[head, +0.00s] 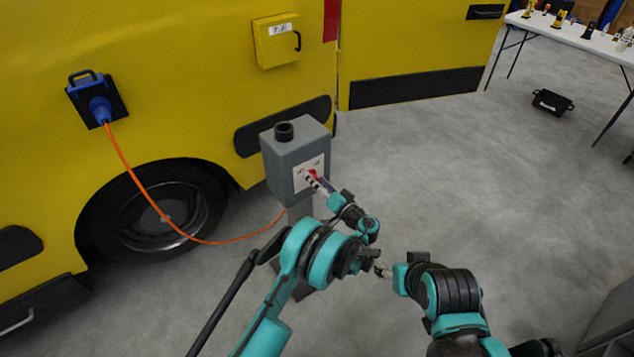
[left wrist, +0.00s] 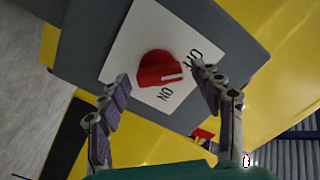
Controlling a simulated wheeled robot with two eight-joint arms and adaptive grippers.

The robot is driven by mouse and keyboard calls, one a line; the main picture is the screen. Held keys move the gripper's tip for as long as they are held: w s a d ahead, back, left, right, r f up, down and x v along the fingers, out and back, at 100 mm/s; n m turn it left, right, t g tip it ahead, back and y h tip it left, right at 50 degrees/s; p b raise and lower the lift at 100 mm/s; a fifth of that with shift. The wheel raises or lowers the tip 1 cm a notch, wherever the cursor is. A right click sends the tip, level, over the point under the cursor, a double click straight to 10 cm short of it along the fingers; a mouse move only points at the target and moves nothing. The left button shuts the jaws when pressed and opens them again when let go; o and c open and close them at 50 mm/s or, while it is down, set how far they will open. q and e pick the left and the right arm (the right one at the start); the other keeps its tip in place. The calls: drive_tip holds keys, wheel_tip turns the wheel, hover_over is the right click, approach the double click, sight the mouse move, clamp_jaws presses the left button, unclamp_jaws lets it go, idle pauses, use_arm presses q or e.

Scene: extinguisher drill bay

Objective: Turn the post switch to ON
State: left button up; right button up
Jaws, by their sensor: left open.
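The post switch is a red knob (left wrist: 158,70) on a white plate (left wrist: 125,55) marked OFF and ON. Its white pointer mark faces a direction between the two labels. In the head view the red knob (head: 312,174) shows small on the front of the grey post box (head: 290,160). My left gripper (head: 318,184) is open in front of the plate. In the left wrist view its fingers (left wrist: 160,95) stand on either side of the knob, apart from it. My right gripper (head: 381,270) is low and away from the post; its opening is unclear.
A yellow vehicle (head: 200,80) stands behind the post. An orange cable (head: 145,190) runs from a blue plug (head: 100,108) on the vehicle towards the post. A table (head: 580,40) with several items and a black crate (head: 552,102) are at far right. The floor between is clear.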

use_arm(q)
drive_tip(key=c, duration=1.2)
drive_tip(key=shift+o, duration=0.2)
drive_tip(key=shift+m, duration=0.3)
drive_tip(key=shift+d+f+m, duration=0.1)
drive_tip(key=shift+m, duration=4.2)
drive_tip(key=shift+d+f+m, duration=0.1)
drive_tip(key=shift+m, duration=4.2)
